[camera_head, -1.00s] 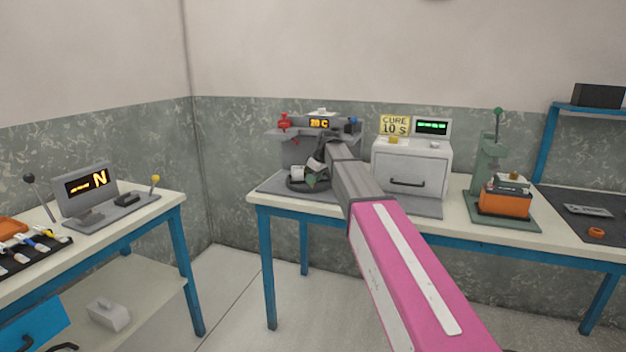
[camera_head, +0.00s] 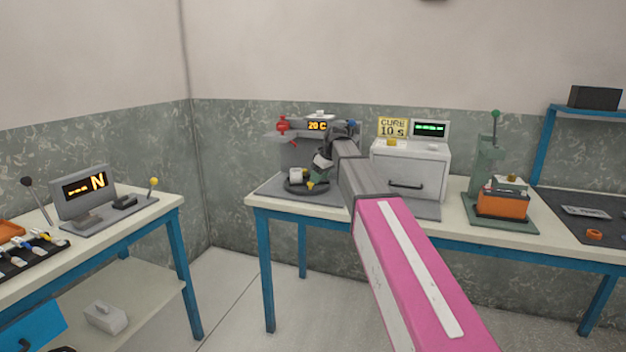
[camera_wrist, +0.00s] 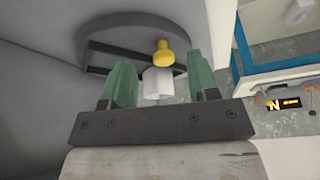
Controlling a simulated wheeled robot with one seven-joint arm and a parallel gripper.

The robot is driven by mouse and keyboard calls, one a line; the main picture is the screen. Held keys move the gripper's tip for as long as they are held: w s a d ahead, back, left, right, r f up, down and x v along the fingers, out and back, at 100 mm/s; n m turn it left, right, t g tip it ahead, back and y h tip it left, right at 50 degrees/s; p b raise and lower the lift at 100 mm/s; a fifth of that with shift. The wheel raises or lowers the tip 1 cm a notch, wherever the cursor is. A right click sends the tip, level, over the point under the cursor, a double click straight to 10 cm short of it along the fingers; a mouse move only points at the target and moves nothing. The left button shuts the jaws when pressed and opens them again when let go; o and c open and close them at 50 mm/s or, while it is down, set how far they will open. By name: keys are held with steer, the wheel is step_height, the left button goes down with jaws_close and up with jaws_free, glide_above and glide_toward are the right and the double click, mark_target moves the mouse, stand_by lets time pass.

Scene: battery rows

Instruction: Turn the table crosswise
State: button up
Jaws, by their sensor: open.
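The round dark table (camera_head: 318,190) lies on the grey mat of the back bench, below the station with the "20 C" display. A white block (camera_head: 296,174) and a yellow knob (camera_head: 310,185) show on it. In the wrist view the grey disc (camera_wrist: 140,22) has a dark bar across it, with the yellow knob (camera_wrist: 163,52) and white block (camera_wrist: 157,84) in front. My gripper (camera_wrist: 159,66) is open, its two green fingers apart on either side of the white block in the picture; contact cannot be told. In the head view my gripper (camera_head: 323,162) is above the table's right side, partly hiding the station.
The white cure oven (camera_head: 411,165) stands just right of my arm. A green press (camera_head: 490,180) with an orange block is farther right. The red-knobbed station (camera_head: 318,125) is behind the table. A left bench (camera_head: 150,215) holds an "N" display.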

steer(key=s+d, duration=0.1)
steer(key=d, duration=0.1)
steer(key=s+d, duration=0.2)
steer(key=d, duration=0.1)
steer(key=s+d, duration=0.2)
steer(key=shift+s+d, duration=0.2)
steer(key=shift+d, duration=0.15)
steer(key=shift+c, duration=0.4)
